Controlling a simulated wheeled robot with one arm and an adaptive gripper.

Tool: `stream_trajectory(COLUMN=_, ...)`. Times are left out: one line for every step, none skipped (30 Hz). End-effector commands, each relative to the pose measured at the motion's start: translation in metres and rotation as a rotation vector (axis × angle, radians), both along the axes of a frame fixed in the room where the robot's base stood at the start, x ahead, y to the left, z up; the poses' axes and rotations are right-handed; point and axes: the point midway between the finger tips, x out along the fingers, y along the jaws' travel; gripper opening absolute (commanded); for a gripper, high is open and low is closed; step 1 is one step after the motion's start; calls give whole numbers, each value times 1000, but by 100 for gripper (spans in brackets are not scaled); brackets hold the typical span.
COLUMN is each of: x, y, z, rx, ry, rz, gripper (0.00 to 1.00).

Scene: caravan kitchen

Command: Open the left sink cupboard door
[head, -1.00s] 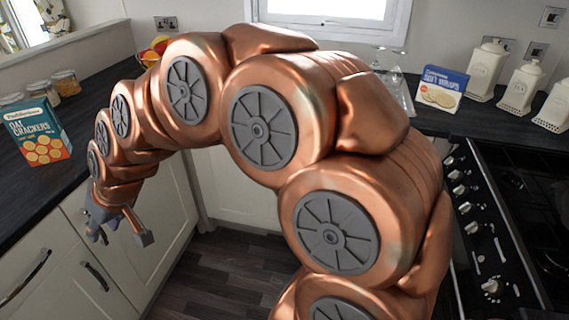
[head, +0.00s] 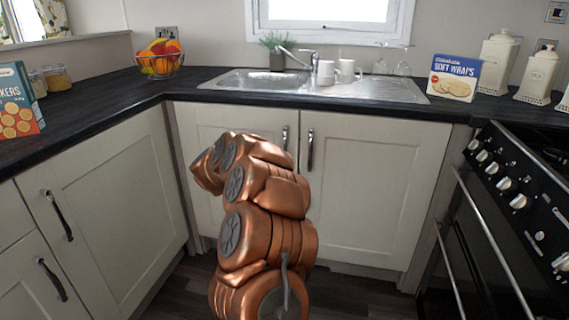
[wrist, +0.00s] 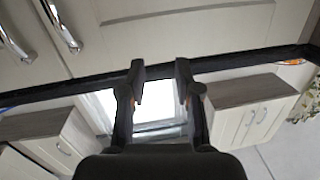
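The sink cupboard's left door (head: 205,130) is shut, its upright metal handle (head: 285,138) near its right edge. The right door (head: 375,190) is shut too, with its handle (head: 310,150) just beside. My arm covers much of the left door in the head view, and my gripper is hidden there. In the wrist view, which looks upside down, my gripper (wrist: 160,85) is open with nothing between its fingers. A door panel, seemingly the left one (wrist: 180,30), fills the top. Two handles show at upper left, the nearer one (wrist: 57,25) apart from the fingers.
The dark worktop (head: 190,95) with the sink (head: 250,80) runs above the doors. Another cupboard (head: 110,190) stands at left, and the oven and hob (head: 490,200) at right. Some floor shows around my arm. A fruit basket (head: 160,62) sits in the back left corner.

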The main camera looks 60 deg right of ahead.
Motion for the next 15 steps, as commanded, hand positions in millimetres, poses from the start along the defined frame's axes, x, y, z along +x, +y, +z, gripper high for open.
stream_trajectory(x=-18, y=-22, z=-30, rx=-18, ry=14, rz=-77, gripper=33)
stream_trajectory(x=-30, y=-34, z=-37, rx=-32, ry=22, rz=-122, gripper=33)
stream_trajectory(x=-44, y=-47, z=-46, rx=-47, ry=30, rz=-173, gripper=33)
stream_trajectory(x=-53, y=-55, z=-51, rx=-57, ry=37, rz=-208, gripper=33)
stream_trajectory(x=-62, y=-62, z=-55, rx=-68, ry=43, rz=-241, gripper=33)
stream_trajectory(x=-72, y=-70, z=-60, rx=-78, ry=51, rz=-276, gripper=33)
stream_trajectory(x=-78, y=-74, z=-63, rx=-85, ry=56, rz=-296, gripper=33)
stream_trajectory(x=-83, y=-78, z=-65, rx=-90, ry=60, rz=-313, gripper=33)
stream_trajectory(x=-88, y=-82, z=-67, rx=-96, ry=64, rz=-331, gripper=33)
stream_trajectory(x=-91, y=-84, z=-67, rx=-99, ry=67, rz=-341, gripper=33)
stream_trajectory(x=-93, y=-86, z=-67, rx=-101, ry=68, rz=-348, gripper=33)
stream_trajectory(x=-95, y=-88, z=-67, rx=-102, ry=69, rz=-354, gripper=33)
stream_trajectory(x=-95, y=-89, z=-67, rx=-102, ry=69, rz=-356, gripper=33)
stream_trajectory(x=-95, y=-91, z=-67, rx=-102, ry=69, rz=-356, gripper=33)
stream_trajectory(x=-94, y=-93, z=-67, rx=-101, ry=68, rz=-355, gripper=33)
